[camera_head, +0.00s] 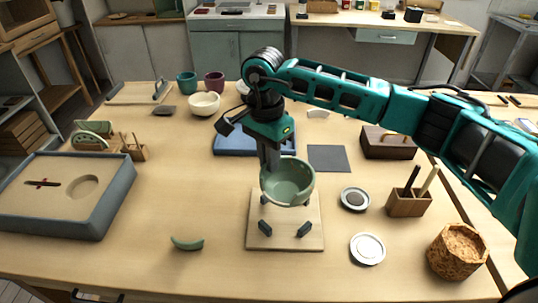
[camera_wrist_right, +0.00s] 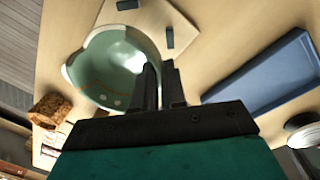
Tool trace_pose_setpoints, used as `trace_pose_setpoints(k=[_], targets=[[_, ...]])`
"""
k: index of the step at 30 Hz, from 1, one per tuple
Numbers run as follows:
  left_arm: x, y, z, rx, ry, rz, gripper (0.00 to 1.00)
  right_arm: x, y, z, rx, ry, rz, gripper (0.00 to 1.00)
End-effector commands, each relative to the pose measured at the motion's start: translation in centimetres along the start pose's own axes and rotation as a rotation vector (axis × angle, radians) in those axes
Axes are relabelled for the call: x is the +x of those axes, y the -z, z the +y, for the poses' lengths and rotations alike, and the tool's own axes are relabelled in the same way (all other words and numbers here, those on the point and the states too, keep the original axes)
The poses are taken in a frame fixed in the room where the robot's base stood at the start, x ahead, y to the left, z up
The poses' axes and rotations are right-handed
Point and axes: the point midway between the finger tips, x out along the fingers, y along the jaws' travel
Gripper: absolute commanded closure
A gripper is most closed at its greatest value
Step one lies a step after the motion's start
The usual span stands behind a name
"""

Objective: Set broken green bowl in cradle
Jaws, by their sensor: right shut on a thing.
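My right gripper (camera_head: 271,160) is shut on the rim of the green bowl (camera_head: 287,183). In the right wrist view the gripper's dark fingers (camera_wrist_right: 158,85) pinch the wall of the green bowl (camera_wrist_right: 112,62), and light broken edges show on its rim. The cradle (camera_head: 284,239) is a pale wooden board with dark upright pegs. The bowl is over the back part of the cradle; I cannot tell whether it touches it. Two pegs show in front of the bowl. A green shard (camera_head: 187,243) lies on the table left of the cradle. My left gripper is not in view.
A blue-grey sand tray (camera_head: 105,205) stands at the left. A blue tray (camera_head: 232,145) and a grey mat (camera_head: 328,158) lie behind the bowl. Two small round dishes (camera_head: 367,249) (camera_head: 354,199), a wooden tool holder (camera_head: 408,203) and a cork pot (camera_head: 457,251) stand at the right.

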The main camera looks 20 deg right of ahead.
Motion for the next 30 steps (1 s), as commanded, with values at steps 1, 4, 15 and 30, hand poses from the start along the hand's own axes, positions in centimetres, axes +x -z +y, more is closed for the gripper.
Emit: trace_pose_setpoints(k=[1,4,15,30], targets=[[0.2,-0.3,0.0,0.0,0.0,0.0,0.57,0.4,0.0,0.0,-0.001,0.0,0.0,1.0],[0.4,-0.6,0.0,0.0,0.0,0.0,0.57,1.1,0.0,-0.1,-0.001,0.0,-0.001,1.0],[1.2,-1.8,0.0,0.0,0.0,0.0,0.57,3.7,0.0,-0.2,-0.003,0.0,-0.001,1.0],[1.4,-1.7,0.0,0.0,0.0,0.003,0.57,4.0,0.0,-0.2,-0.003,0.0,0.0,1.0]])
